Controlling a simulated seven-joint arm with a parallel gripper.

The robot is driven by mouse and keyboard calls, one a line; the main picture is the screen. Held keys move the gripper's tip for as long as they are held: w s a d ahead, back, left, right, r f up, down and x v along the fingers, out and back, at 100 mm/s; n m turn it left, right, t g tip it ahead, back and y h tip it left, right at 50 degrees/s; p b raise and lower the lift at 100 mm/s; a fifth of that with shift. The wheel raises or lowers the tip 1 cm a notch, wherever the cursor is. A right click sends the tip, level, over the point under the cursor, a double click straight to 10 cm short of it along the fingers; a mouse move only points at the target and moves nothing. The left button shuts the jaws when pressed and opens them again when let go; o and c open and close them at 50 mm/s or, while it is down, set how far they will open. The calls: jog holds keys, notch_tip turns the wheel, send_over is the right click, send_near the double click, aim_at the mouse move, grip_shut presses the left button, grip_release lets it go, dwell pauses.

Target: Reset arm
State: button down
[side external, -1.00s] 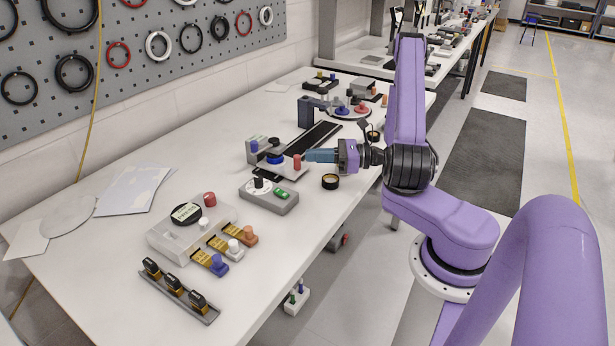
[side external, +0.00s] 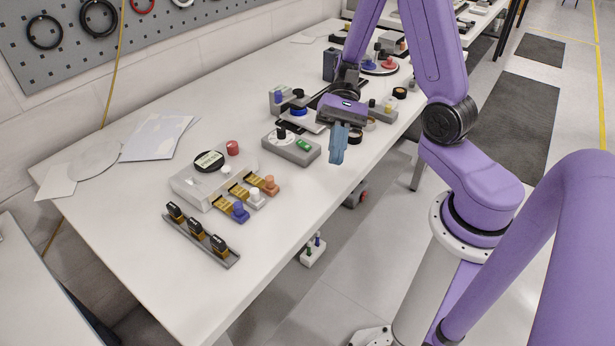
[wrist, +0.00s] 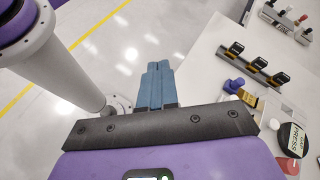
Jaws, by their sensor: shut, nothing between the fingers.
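My gripper (side external: 338,158) has blue fingers and a purple body.
A fixture with a red knob (side external: 232,148) and a black disc (side external: 208,161) stands on the table. A grey rail (side external: 201,241) with several black blocks lies in front. Behind my gripper are more fixtures, including a blue-knobbed one (side external: 278,97). The table's front left is clear.

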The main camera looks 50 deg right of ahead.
jog(key=s+a+r+n+t+h, duration=0.1)
jog(key=s+n+h, duration=0.4)
jog(key=n, duration=0.5)
jog(key=s+r+n+t+h, duration=0.3)
jog(key=s+n+t+h, duration=0.1)
jog(key=n, duration=0.7)
jog(key=s+h, duration=0.1)
jog(key=s, duration=0.1)
jog(key=shift+s+a+t, duration=0.35)
jog(key=shift+t, duration=0.05)
